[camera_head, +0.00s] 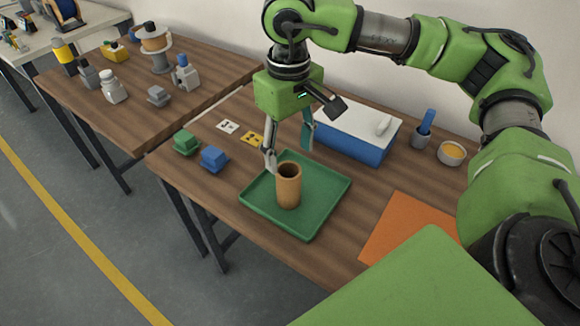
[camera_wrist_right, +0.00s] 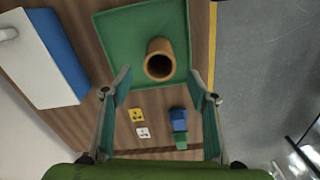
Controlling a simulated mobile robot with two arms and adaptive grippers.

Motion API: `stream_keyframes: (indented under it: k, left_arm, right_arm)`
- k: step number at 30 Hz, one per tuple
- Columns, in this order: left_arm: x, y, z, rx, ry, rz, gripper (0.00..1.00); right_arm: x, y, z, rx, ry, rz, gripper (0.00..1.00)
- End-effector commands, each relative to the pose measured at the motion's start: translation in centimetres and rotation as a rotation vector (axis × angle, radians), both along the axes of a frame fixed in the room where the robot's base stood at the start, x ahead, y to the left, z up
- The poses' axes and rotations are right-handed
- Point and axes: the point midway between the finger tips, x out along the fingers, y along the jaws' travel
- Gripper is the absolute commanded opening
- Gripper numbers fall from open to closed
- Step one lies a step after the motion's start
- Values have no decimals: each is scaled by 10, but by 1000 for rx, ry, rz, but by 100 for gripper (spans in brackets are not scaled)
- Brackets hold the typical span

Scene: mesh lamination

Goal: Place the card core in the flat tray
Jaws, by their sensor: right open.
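The card core (camera_head: 288,190) is a brown hollow cylinder. It stands upright in the green flat tray (camera_head: 325,212), near the tray's middle. In the right wrist view the card core (camera_wrist_right: 159,68) shows its dark open end, with the green tray (camera_wrist_right: 121,45) around it. My right gripper (camera_head: 290,150) is open and empty. Its fingers are above and behind the core, apart from it. In the right wrist view the spread fingertips (camera_wrist_right: 167,88) frame the area beside the core. My left gripper is not in view.
A blue and white box (camera_head: 355,148) stands behind the tray. A green block (camera_head: 186,142) and a blue block (camera_head: 214,159) sit left. An orange sheet (camera_head: 400,228) lies right, with a small bowl (camera_head: 452,154) behind it. A second table (camera_head: 135,112) holds bottles and spools.

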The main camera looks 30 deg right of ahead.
Motion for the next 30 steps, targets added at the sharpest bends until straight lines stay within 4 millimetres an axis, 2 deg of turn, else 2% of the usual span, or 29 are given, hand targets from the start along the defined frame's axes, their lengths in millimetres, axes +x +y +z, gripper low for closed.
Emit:
stream_keyframes:
  k: [3, 9, 27, 30]
  left_arm:
    - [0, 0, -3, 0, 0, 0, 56]
    - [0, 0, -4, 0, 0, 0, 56]
    - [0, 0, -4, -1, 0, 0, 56]
    - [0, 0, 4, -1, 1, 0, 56]
  right_arm:
    - [0, 0, 23, 0, -3, 0, 54]
    - [0, 1, 45, 0, -1, 0, 54]
    - [0, 0, 50, 0, 0, 0, 54]
    - [0, 0, 58, 0, 0, 0, 54]
